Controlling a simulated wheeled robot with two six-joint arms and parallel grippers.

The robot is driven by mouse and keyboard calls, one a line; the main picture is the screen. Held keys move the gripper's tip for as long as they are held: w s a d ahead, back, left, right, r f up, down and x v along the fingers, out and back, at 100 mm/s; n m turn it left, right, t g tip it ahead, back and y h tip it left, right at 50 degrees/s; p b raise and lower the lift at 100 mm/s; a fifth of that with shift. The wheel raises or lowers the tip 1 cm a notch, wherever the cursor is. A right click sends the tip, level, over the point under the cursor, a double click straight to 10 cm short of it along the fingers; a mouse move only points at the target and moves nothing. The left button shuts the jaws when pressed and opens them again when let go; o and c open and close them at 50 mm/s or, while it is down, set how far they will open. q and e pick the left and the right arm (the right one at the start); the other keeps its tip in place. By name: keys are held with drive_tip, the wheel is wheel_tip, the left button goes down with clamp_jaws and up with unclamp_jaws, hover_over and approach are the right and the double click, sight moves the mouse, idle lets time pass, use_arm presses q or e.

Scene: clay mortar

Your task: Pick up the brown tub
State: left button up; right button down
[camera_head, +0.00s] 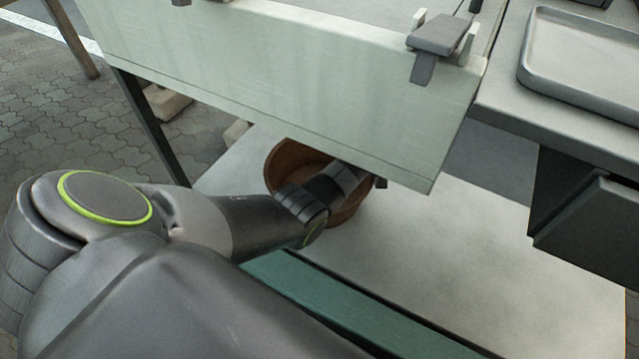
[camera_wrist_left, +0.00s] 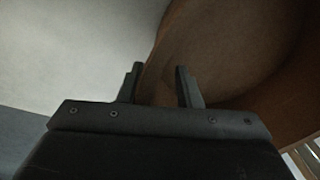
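The brown tub (camera_head: 284,160) is round and open-topped. It is on the pale lower shelf, partly hidden by the counter's front panel and by my left arm. My left gripper reaches into the tub's near side; its fingertips are hidden in the head view. In the left wrist view, its two fingers (camera_wrist_left: 160,86) stand a narrow gap apart, with the brown tub's wall (camera_wrist_left: 153,78) filling the space between them. The tub's shaded inside lies to the right. My right gripper is not in view.
The counter's pale front panel (camera_head: 270,75) hangs low over the tub and my left forearm. A green beam (camera_head: 340,305) runs along the shelf's near edge. The pale shelf (camera_head: 470,250) is clear right of the tub. A dark box (camera_head: 590,225) hangs at the right.

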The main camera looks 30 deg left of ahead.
use_arm(q)
drive_tip(key=shift+f, duration=0.2)
idle(0.3)
clamp_jaws()
